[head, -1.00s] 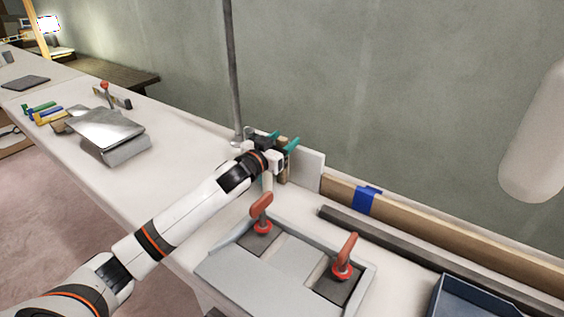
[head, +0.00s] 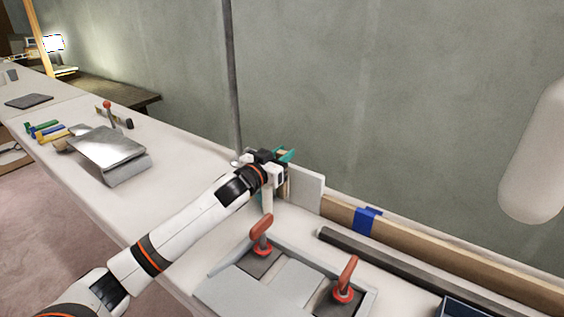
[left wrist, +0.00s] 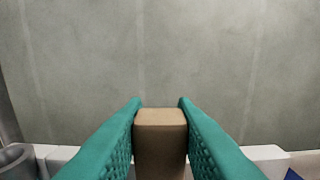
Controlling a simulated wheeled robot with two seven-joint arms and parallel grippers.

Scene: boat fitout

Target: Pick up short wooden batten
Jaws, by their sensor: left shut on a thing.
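The short wooden batten (left wrist: 160,150) is a brown block with a squared end, seen in the left wrist view between two teal ribbed fingers. My left gripper (left wrist: 160,104) is shut on it, one finger on each side. In the head view my left gripper (head: 284,156) is at the back of the bench by the wall, just left of a white upright panel (head: 305,188). The batten is mostly hidden there by the gripper. I cannot tell whether its lower end touches the bench. My right gripper is not in view.
A grey fixture (head: 290,285) with red-handled clamps (head: 261,236) stands in front. A long plank with blue tape (head: 367,220) and a dark bar (head: 400,260) lie along the wall. A grey pole (head: 233,90) rises behind the gripper.

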